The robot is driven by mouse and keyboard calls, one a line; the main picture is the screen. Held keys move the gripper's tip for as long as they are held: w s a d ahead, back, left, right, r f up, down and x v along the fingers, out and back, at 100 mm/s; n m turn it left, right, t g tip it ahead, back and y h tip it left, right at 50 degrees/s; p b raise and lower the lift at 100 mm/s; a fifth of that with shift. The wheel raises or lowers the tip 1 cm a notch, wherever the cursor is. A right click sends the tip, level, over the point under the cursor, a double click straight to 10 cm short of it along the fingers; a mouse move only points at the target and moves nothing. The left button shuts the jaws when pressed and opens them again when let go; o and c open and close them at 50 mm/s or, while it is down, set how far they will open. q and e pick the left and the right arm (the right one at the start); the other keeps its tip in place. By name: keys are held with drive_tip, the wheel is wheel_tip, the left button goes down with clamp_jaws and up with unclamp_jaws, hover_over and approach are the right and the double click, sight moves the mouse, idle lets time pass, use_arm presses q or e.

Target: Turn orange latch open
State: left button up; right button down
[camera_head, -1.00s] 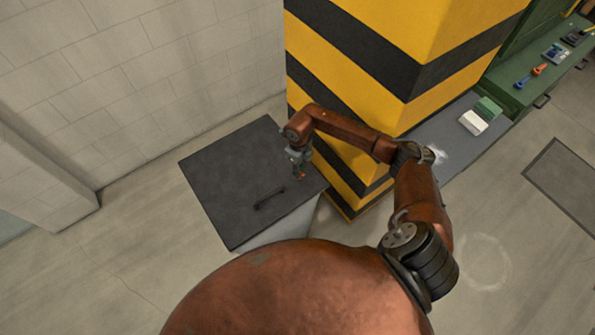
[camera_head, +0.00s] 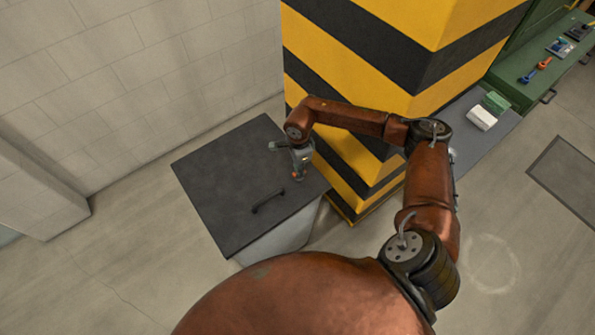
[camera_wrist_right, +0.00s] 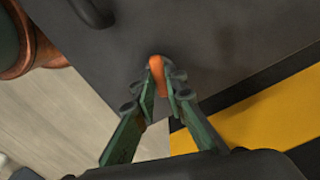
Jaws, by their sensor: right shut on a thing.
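The orange latch (camera_wrist_right: 157,66) sits on the dark lid near its edge in the right wrist view. In the head view a small bit of the latch (camera_head: 296,178) shows below my gripper. My right gripper (camera_wrist_right: 160,82) is shut on the latch, with its green fingers on either side of it. In the head view my right gripper (camera_head: 299,170) reaches down to the right part of the dark lid (camera_head: 215,180) of a pale box. The fingers hide part of the latch. My left gripper is not in view.
A black handle (camera_head: 267,201) lies on the lid, left of the latch. A yellow and black striped pillar (camera_head: 350,60) stands close behind and right of the box. A green bench (camera_head: 530,75) with tools is at the upper right. Floor is free left of the box.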

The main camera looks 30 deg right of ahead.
drive_tip(key=shift+n+b, duration=0.4)
drive_tip(key=shift+n, duration=0.4)
drive_tip(key=c, duration=2)
unclamp_jaws()
drive_tip(key=shift+o, duration=0.2)
wheel_tip(320, 180, up, 12)
drive_tip(key=shift+a, duration=0.1)
